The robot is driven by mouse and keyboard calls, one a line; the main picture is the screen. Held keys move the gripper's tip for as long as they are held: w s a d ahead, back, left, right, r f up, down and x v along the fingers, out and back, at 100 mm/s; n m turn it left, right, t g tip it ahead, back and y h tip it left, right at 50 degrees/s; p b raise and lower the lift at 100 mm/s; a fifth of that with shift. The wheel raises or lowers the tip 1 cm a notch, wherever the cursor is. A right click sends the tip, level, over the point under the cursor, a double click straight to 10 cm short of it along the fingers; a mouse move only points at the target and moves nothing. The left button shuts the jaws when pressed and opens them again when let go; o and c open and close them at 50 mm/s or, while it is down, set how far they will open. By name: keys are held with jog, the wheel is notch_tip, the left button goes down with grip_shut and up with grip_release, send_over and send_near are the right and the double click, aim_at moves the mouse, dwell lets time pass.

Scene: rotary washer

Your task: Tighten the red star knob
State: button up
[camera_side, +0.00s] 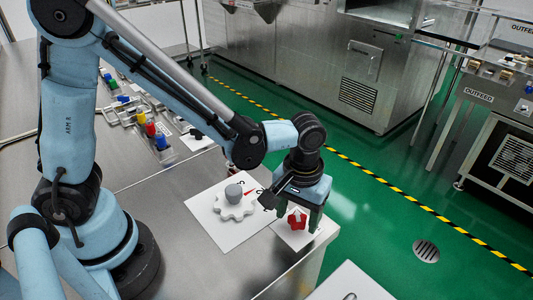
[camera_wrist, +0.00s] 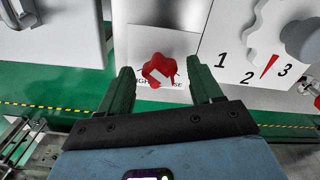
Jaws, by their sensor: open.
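The red star knob (camera_side: 297,219) sits on a white plate (camera_side: 318,236) near the table's front right corner in the side view. In the wrist view the red star knob (camera_wrist: 160,69) lies between and a little beyond my fingertips, with a white mark on its face. My gripper (camera_side: 298,212) points down over the knob in the side view. It also shows in the wrist view (camera_wrist: 158,80), its two dark green fingers spread apart and empty. A gap shows on each side of the knob. Lettering on the plate is partly covered by the knob.
A white panel (camera_side: 215,232) with a large white lobed dial (camera_side: 234,205), grey hub and red pointer stands left of the knob. Several coloured parts (camera_side: 150,130) lie farther back. Another white panel (camera_side: 350,283) is at the bottom. Green floor lies past the table edge.

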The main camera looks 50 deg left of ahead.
jog(key=c, duration=1.1)
jog(key=shift+o, duration=0.2)
jog(key=shift+m, duration=0.3)
jog(key=m, duration=0.5)
jog(key=shift+a+m, duration=0.1)
jog(key=shift+m, duration=0.2)
jog(key=m, duration=1)
jog(key=shift+w+m, duration=0.1)
jog(key=shift+m, duration=0.3)
jog(key=m, duration=0.5)
jog(key=shift+m, duration=0.3)
